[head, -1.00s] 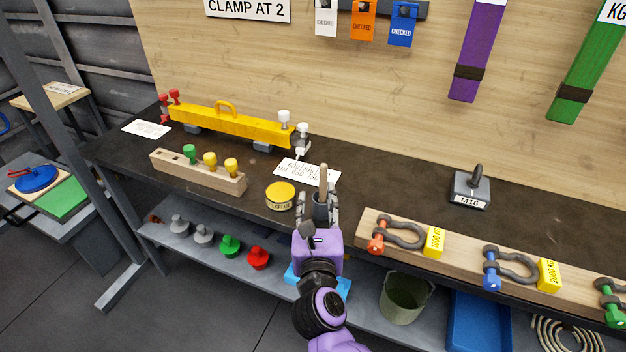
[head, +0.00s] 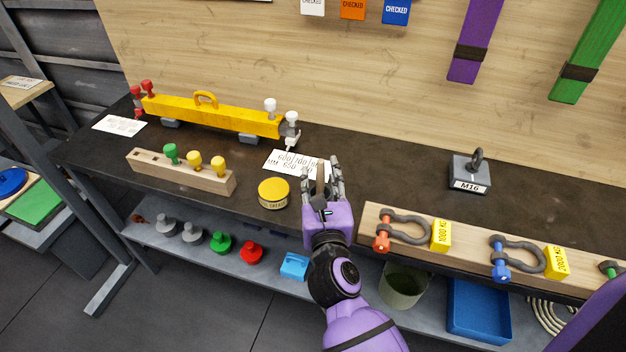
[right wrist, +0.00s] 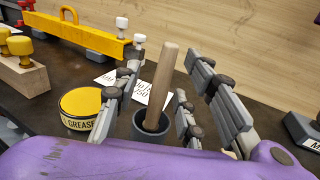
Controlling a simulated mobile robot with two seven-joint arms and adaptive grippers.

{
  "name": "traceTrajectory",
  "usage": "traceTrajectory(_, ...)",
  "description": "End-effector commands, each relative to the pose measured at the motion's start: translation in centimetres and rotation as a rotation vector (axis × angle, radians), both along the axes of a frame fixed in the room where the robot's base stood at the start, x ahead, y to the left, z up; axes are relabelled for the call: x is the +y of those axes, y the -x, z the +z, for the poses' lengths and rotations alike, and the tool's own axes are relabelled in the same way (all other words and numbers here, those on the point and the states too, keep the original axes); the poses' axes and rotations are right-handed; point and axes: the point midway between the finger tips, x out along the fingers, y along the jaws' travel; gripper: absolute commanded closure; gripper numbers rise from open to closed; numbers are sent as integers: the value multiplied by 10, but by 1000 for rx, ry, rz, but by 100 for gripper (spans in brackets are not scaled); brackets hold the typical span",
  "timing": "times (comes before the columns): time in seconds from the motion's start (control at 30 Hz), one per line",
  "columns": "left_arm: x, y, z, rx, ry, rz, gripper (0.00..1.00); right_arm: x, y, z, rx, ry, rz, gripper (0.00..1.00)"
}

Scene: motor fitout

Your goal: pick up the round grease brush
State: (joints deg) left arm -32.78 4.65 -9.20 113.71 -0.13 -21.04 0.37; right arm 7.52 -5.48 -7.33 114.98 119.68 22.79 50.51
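The round grease brush shows as a plain wooden handle (right wrist: 165,85) that leans slightly, standing in a small dark cup (right wrist: 151,128) on the bench. Its bristle end is hidden inside the cup. In the head view the handle (head: 320,176) shows only partly between the fingers. My right gripper (head: 323,172) is open, with its fingers on either side of the handle. In the right wrist view a gap shows between the handle and the right-hand fingers (right wrist: 215,100); the left-hand fingers are closer to it. My left gripper is not in view.
A yellow-lidded grease tin (head: 273,193) stands just left of the cup. A printed card (head: 290,163) lies behind. A wooden board with shackles (head: 372,221) is close on the right. A pegged wooden block (head: 215,181) and yellow beam (head: 225,119) stand further left.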

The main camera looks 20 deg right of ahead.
Motion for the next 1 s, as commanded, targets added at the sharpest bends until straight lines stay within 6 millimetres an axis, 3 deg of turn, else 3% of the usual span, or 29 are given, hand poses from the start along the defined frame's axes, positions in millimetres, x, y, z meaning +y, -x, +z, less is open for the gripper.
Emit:
traceTrajectory(0.2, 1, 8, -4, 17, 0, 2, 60, 0, 0, -1, 1, 1, 0, 62)
traceTrajectory(0.5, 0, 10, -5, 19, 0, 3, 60, 0, 0, 0, 1, 1, 0, 100)
traceTrajectory(0.83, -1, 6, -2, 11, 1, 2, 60, 0, 0, 1, -1, 1, 0, 100)
traceTrajectory(1.0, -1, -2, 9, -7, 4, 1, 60, 0, -1, 24, -9, 2, 1, 100)
